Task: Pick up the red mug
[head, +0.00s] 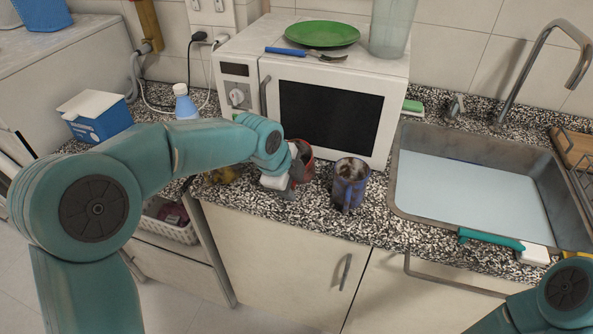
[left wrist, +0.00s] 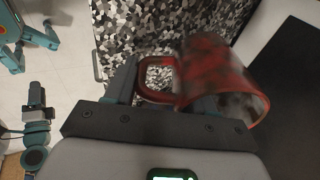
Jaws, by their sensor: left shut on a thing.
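The red mug (head: 304,163) is near the front of the microwave, partly hidden behind my left gripper (head: 284,184). In the left wrist view the red mug (left wrist: 212,68) shows large, with dark patches on its side, its open rim towards the lower right and its handle towards the left. My left gripper (left wrist: 160,92) is shut on the mug at its handle side. I cannot tell whether the mug's base touches the counter. My right arm shows at the lower right of the head view, but its gripper cannot be made out.
A purple-blue mug (head: 349,186) stands just right of the red mug on the speckled counter (head: 290,212). The white microwave (head: 383,150) is close behind. A sink (head: 397,208) lies at the right. A blue box (head: 103,122) and a bottle (head: 184,106) stand at the left.

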